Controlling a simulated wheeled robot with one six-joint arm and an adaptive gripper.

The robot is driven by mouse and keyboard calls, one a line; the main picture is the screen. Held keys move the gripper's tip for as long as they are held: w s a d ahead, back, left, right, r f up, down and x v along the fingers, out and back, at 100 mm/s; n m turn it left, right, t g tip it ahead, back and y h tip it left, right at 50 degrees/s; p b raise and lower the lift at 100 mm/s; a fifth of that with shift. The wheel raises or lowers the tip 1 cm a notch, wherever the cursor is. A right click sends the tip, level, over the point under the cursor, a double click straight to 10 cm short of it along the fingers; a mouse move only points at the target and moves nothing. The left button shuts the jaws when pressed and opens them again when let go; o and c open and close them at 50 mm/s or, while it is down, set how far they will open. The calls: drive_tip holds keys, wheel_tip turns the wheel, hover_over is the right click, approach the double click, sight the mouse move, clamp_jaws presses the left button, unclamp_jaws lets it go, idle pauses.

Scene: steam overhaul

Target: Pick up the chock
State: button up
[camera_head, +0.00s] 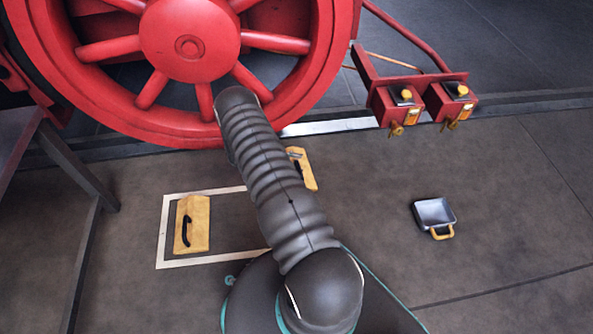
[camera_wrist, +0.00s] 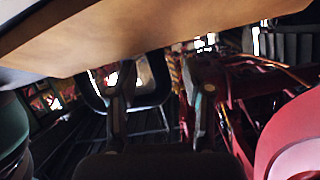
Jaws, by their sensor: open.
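A yellow chock (camera_head: 192,224) with a black handle lies on the floor at the left, inside a white painted outline. A second yellow chock (camera_head: 303,168) sits near the rail, partly hidden behind my arm. My gripper does not show clearly in the head view; my dark ribbed arm reaches up toward the red wheel.
A large red spoked wheel (camera_head: 190,40) stands at the back on a rail. Red brackets with brass fittings (camera_head: 408,98) hang at its right. A small metal pan (camera_head: 434,213) with a yellow handle lies on the floor at the right. A dark stand (camera_head: 78,166) is at the left.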

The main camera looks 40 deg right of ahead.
clamp_jaws()
idle(0.3)
